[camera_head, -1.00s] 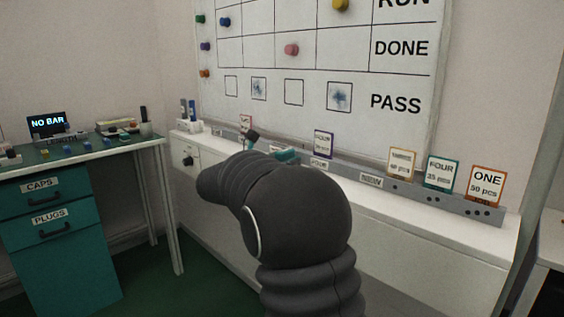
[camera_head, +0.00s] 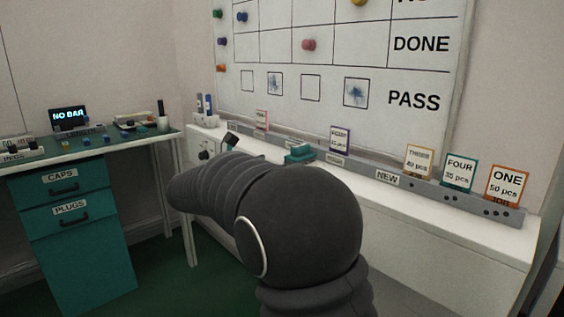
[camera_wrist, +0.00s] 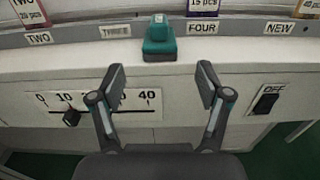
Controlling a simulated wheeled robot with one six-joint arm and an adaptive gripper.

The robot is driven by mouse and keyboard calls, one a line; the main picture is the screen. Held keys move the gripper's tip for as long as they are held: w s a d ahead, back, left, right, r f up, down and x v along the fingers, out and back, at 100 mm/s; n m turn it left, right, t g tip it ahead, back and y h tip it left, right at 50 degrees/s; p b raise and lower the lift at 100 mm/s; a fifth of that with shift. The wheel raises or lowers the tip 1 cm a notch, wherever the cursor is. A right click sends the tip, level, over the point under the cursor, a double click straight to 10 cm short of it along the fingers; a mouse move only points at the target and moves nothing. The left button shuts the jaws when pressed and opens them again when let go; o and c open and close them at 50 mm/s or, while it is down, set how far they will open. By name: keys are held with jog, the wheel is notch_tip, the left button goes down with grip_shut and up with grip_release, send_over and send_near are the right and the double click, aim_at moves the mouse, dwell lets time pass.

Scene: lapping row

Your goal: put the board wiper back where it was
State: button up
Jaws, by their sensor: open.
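The board wiper is a teal block with a raised handle (camera_wrist: 158,40). It stands on the white ledge against the grey card rail, between the THREE and FOUR labels in the wrist view. In the head view the wiper (camera_head: 298,154) shows just beyond my arm. My gripper (camera_wrist: 161,78) is open and empty in the wrist view, its two fingers spread on the near side of the wiper and apart from it. In the head view my arm hides most of the gripper.
The grey rail (camera_head: 447,199) holds several cards, including FOUR (camera_head: 459,173) and ONE (camera_head: 506,186). A whiteboard (camera_head: 414,70) hangs above. The ledge front bears a scale plate (camera_wrist: 140,101) and a switch (camera_wrist: 267,100). A side table (camera_head: 100,147) with teal drawers stands left.

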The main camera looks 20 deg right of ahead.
jog(key=shift+v, duration=0.8)
jog(key=s+d+f+m+g+y, duration=0.2)
jog(key=s+f+m+y, duration=0.25)
jog(key=s, duration=0.45)
jog(key=s+d+f+m+g+y, duration=0.1)
jog(key=s+f+m+y, duration=0.3)
jog(key=s, duration=0.5)
jog(key=s+a+f+m+t+y, duration=0.1)
jog(key=s+a+f+m+y, duration=0.2)
jog(key=s+a+m+y, duration=0.1)
jog(key=s+a+f+m+t+y, duration=0.1)
jog(key=s+a+f+m+y, duration=0.3)
jog(key=s+a+m, duration=0.3)
jog(key=s+m, duration=0.2)
jog(key=s, duration=0.2)
jog(key=shift+s+f, duration=0.2)
jog(key=shift+s, duration=0.15)
jog(key=shift+a+m+y, duration=0.1)
jog(key=shift+m+y, duration=0.15)
